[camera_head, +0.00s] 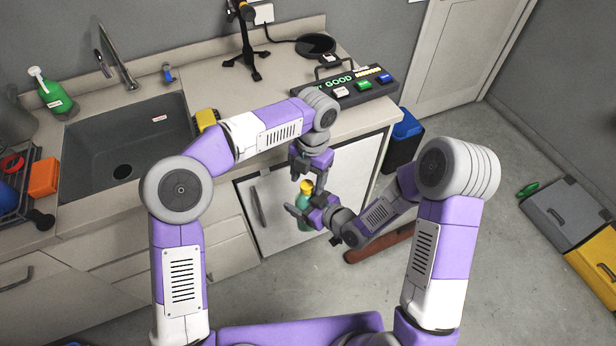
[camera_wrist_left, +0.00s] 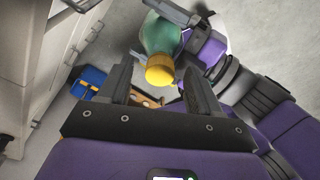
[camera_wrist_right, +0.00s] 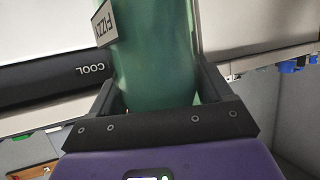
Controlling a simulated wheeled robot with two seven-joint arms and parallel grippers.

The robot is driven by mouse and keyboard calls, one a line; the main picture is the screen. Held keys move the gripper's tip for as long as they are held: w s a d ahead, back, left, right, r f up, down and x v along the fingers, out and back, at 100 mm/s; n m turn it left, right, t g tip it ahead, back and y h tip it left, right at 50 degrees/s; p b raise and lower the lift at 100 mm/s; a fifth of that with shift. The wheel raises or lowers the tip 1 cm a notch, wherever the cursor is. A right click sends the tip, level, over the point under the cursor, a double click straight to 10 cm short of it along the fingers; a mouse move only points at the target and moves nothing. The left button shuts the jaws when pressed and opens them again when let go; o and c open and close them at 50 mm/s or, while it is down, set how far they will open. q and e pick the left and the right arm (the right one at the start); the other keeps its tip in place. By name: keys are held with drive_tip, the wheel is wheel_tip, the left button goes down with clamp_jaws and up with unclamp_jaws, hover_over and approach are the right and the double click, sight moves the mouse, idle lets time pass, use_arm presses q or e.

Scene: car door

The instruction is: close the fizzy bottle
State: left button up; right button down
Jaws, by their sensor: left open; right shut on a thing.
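The green fizzy bottle (camera_head: 305,215) has a yellow cap (camera_head: 307,186) on its top. My right gripper (camera_head: 309,209) is shut on the bottle and holds it in front of the cabinet. In the right wrist view the green bottle body (camera_wrist_right: 158,65) with a "FIZZY" label sits between the fingers. My left gripper (camera_head: 306,178) is open just above the cap. In the left wrist view the yellow cap (camera_wrist_left: 160,70) lies ahead of the open fingers (camera_wrist_left: 160,90), apart from them. Whether the cap is fully seated cannot be told.
The counter carries a sink (camera_head: 125,140), a green soap bottle (camera_head: 55,95), a yellow object (camera_head: 206,119) and a button panel (camera_head: 345,90). A blue bin (camera_head: 405,135) stands right of the cabinet. Storage boxes (camera_head: 570,215) stand at right on open floor.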

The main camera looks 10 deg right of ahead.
use_arm(q)
drive_tip(key=shift+r, duration=2.3)
